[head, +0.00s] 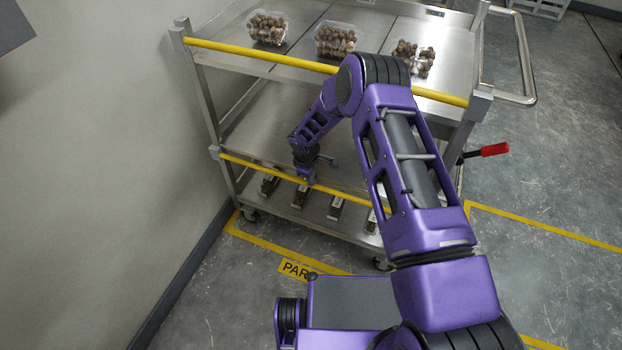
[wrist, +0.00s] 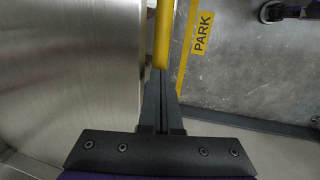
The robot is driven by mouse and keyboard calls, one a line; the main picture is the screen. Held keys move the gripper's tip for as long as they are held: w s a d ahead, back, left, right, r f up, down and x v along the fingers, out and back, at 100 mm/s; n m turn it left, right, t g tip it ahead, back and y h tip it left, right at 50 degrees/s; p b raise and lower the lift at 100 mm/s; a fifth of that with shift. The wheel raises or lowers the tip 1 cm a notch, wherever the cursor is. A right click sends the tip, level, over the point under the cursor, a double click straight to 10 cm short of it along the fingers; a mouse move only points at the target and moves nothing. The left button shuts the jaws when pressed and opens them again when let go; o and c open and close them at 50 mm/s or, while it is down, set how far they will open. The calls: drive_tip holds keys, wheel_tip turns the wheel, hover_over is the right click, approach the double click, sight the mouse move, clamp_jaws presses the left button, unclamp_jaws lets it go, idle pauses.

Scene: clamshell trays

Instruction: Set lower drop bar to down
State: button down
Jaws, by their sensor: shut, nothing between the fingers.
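The lower drop bar (head: 256,164) is a yellow rail across the front of the cart's lower level, above the shelf's front edge. My arm hides its right end. My gripper (head: 307,175) is at the middle of this bar, pointing down, with its fingers shut and empty. In the wrist view the shut fingers (wrist: 163,80) meet the near visible end of the yellow bar (wrist: 163,38). I cannot tell whether they touch it or are just above it.
The upper yellow bar (head: 262,54) crosses the cart's top shelf, which holds clear trays of brown round items (head: 336,40). Several small dark packs (head: 335,208) stand at the lower shelf's front. A red-handled lever (head: 494,150) sticks out right. A wall (head: 90,130) is left.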

wheel_tip(320, 180, up, 14)
drive_tip(key=s+p, duration=0.2)
drive_tip(key=shift+s+a+f, duration=0.2)
drive_tip(key=shift+a, duration=0.25)
